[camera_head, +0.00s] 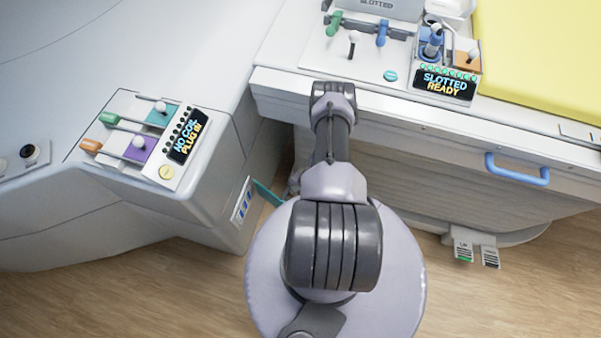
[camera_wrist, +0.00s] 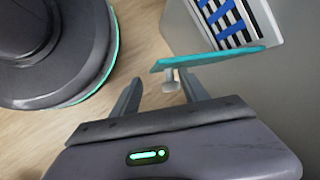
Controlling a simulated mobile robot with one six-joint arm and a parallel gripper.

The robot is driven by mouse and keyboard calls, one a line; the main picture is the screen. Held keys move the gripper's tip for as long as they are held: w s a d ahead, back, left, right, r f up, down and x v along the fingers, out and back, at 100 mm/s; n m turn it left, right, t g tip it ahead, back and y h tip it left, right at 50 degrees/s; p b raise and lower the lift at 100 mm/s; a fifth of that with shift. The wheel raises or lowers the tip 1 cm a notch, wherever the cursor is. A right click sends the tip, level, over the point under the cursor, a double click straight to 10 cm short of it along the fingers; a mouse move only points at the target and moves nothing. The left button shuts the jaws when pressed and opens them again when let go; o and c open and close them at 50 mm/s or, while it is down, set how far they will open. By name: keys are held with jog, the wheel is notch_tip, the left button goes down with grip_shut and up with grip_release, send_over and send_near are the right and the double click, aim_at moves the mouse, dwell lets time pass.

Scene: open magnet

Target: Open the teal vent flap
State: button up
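The teal vent flap (camera_wrist: 208,59) stands out from the white vent panel (camera_wrist: 262,18) in the wrist view, swung away from its blue-slatted opening (camera_wrist: 225,20). A small pale knob (camera_wrist: 169,79) is on the flap's near side. My gripper (camera_wrist: 160,79) is open, its fingers spread; the knob appears between or just beyond the fingertips, with a visible gap on the left. I cannot tell whether the right finger touches it. In the head view the flap (camera_head: 267,193) shows as a teal sliver beside the vent (camera_head: 242,203); my gripper is hidden there by my arm.
A control panel (camera_head: 140,140) with colored levers tops the white housing at left. A white bench (camera_head: 420,130) with a blue handle (camera_head: 517,170) and a yellow pad (camera_head: 540,50) is at right. Foot pedals (camera_head: 475,247) sit low. Wooden floor (camera_head: 130,300) is clear at lower left.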

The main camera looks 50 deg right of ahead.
jog(key=s+a+r+p, duration=0.1)
jog(key=s+a+p, duration=0.6)
jog(key=s, duration=0.3)
jog(key=shift+a, duration=0.4)
